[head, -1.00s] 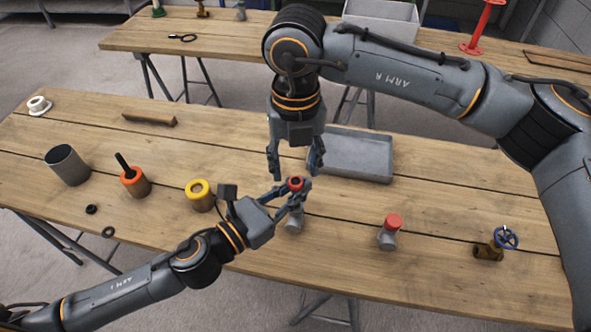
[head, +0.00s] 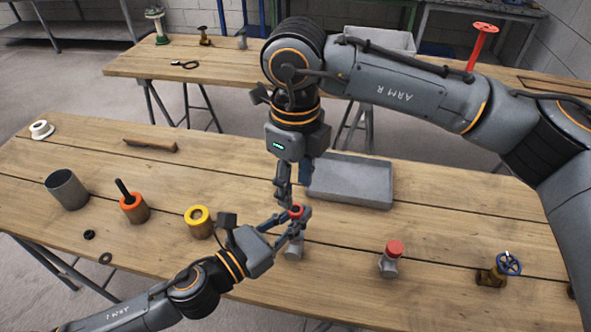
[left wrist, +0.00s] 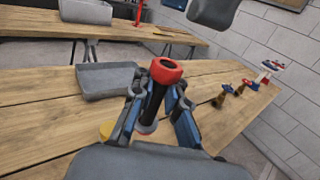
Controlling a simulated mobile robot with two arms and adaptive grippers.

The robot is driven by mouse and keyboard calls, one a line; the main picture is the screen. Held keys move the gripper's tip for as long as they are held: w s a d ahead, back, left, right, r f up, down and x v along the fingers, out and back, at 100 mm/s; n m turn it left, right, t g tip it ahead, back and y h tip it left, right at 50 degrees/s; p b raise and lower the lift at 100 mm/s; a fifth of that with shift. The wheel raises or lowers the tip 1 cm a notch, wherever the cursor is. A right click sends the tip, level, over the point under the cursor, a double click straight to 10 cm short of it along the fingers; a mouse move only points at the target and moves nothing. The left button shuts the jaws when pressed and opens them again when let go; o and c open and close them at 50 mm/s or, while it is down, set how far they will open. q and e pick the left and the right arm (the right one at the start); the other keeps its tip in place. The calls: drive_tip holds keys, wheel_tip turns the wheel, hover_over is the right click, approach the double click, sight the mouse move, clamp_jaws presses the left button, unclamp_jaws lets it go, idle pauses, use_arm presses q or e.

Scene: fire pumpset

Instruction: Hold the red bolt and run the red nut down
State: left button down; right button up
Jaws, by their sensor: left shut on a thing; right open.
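The red nut (head: 296,211) is a red ring at the top of the dark bolt; it shows clearly in the left wrist view (left wrist: 166,70). The red bolt's dark shank (left wrist: 153,104) stands nearly upright between the fingers of my left gripper (left wrist: 158,120). My left gripper (head: 291,222) is shut on the bolt below the nut. My right gripper (head: 289,198) is open and points down just above the nut; its fingers partly overlap each other in the head view, and contact with the nut cannot be told.
A grey fitting (head: 294,249) stands under the left gripper. A red-capped grey fitting (head: 389,266) and a blue-wheeled brass valve (head: 492,276) stand to the right. A grey tray (head: 350,181) lies behind. Yellow-ringed (head: 199,224) and orange-ringed (head: 134,208) cups stand left.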

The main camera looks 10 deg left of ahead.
drive_tip(key=n, duration=0.4)
drive_tip(key=shift+r, duration=0.2)
drive_tip(key=n, duration=0.4)
drive_tip(key=shift+r, duration=0.15)
drive_tip(key=n, duration=0.4)
drive_tip(key=shift+r, duration=0.2)
drive_tip(key=n, duration=0.4)
drive_tip(key=shift+r, duration=0.15)
drive_tip(key=n, duration=0.4)
drive_tip(key=shift+r, duration=0.15)
drive_tip(key=n, duration=0.4)
drive_tip(key=shift+r, duration=0.2)
drive_tip(key=n, duration=0.7)
drive_tip(key=shift+r, duration=0.25)
